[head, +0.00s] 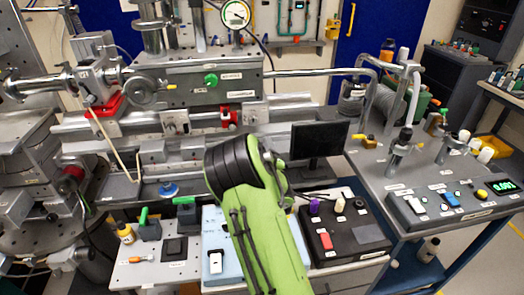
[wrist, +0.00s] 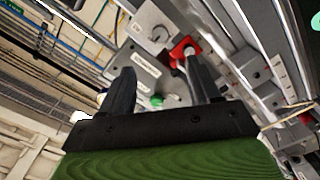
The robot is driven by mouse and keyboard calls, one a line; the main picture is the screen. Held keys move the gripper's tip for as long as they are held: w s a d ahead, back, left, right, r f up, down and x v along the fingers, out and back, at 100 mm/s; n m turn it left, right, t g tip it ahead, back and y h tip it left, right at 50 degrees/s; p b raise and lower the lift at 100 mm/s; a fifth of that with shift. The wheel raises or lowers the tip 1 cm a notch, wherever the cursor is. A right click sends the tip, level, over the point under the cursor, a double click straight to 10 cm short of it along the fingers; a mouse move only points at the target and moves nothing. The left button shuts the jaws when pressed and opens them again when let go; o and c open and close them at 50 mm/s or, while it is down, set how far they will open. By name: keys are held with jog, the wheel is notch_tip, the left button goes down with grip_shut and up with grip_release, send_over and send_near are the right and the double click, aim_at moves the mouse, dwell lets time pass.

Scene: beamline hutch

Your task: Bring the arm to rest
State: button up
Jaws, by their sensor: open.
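My green arm (head: 265,235) with its black ringed joint rises from the bottom middle of the head view, in front of the bench. My gripper is hidden in the head view. In the wrist view my gripper (wrist: 156,78) shows two dark fingers standing apart, open, with nothing held between them. Beyond the fingers is a grey labelled housing (wrist: 143,68) with a red clamp (wrist: 181,50) and a green knob. I cannot tell how far the fingers are from it.
The beamline rail (head: 300,100) with its grey housing (head: 205,84) crosses behind my arm. A black monitor (head: 318,142) stands right of the arm. A black control box (head: 345,235) and a pale blue box (head: 214,245) flank it. A side bench (head: 375,165) with valves stands at right; open floor lies beyond.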

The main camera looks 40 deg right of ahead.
jog(key=s+a+r+m+g+y+p, duration=0.1)
jog(key=s+a+r+m+g+y, duration=0.2)
jog(key=a, duration=0.5)
jog(key=s+a+r+m+g+y+p, duration=0.1)
jog(key=s+a+r+g+y, duration=0.15)
jog(key=s+a+r, duration=0.45)
jog(key=s+a+g+y, duration=0.1)
jog(key=s+a, duration=0.3)
jog(key=s, duration=0.7)
jog(key=s+a+m+g+y, duration=0.1)
jog(key=s+a+g, duration=0.3)
jog(key=s, duration=0.7)
jog(key=shift+a+f+p, duration=0.25)
jog(key=shift+a+p, duration=0.1)
jog(key=shift+a, duration=0.4)
